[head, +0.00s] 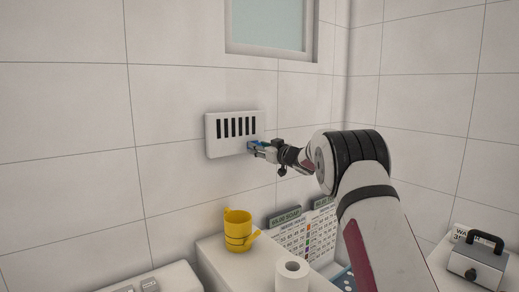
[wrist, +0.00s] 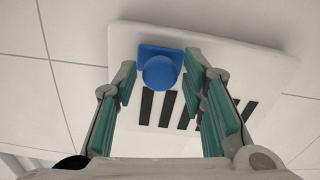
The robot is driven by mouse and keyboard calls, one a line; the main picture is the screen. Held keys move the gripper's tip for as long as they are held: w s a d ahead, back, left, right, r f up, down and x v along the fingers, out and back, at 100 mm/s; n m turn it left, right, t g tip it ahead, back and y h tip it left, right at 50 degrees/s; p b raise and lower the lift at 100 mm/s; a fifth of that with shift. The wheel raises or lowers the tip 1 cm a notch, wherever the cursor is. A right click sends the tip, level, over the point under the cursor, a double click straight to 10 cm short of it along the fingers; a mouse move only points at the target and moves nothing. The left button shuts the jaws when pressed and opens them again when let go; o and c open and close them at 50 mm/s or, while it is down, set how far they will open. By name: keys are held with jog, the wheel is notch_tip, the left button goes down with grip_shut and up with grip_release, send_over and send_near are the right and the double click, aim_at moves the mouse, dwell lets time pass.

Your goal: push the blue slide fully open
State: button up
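The blue slide (wrist: 158,52) has a round knob and sits on a white vent plate (head: 213,136) on the wall. In the wrist view it is at one end of the plate's row of dark slots. In the head view the slide (head: 254,144) shows as a small blue patch at the plate's lower right, partly hidden by my gripper (head: 259,149). In the wrist view my gripper (wrist: 160,73) is open, with a finger on each side of the knob. Small gaps show between the knob and both fingers. Whether either finger touches the slide's base is unclear.
Below the vent, a counter (head: 222,272) holds a yellow mug-like item (head: 238,228), a white paper roll (head: 292,275) and a printed chart (head: 318,236). A grey box with a black handle (head: 478,262) stands at the lower right. A window (head: 270,22) is above. The wall left of the vent is clear.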

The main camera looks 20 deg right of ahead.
jog(key=shift+s, duration=0.1)
jog(key=v, duration=1.2)
dwell(0.4)
jog(key=shift+r, duration=0.1)
jog(key=s+r+m+g+h, duration=0.1)
jog(key=s+r+m+h, duration=0.3)
jog(key=s+r+h, duration=0.3)
jog(key=s+a+m+g+h+p, duration=0.1)
jog(key=s+a+m+g, duration=0.15)
jog(key=s, duration=0.95)
jog(key=s+a+f+g, duration=0.3)
jog(key=s+a+f, duration=0.1)
jog(key=s, duration=0.8)
jog(key=s+a+f+g+y+p, duration=0.1)
jog(key=s+a+f+g, duration=0.2)
jog(key=s, duration=0.9)
jog(key=s+a+f+n+g+y, duration=0.1)
jog(key=s+a+f+g, duration=0.2)
jog(key=s, duration=0.9)
notch_tip(320, 180, down, 3)
jog(key=shift+s+a+f, duration=0.1)
jog(key=shift+s+a, duration=0.15)
jog(key=shift+a, duration=0.65)
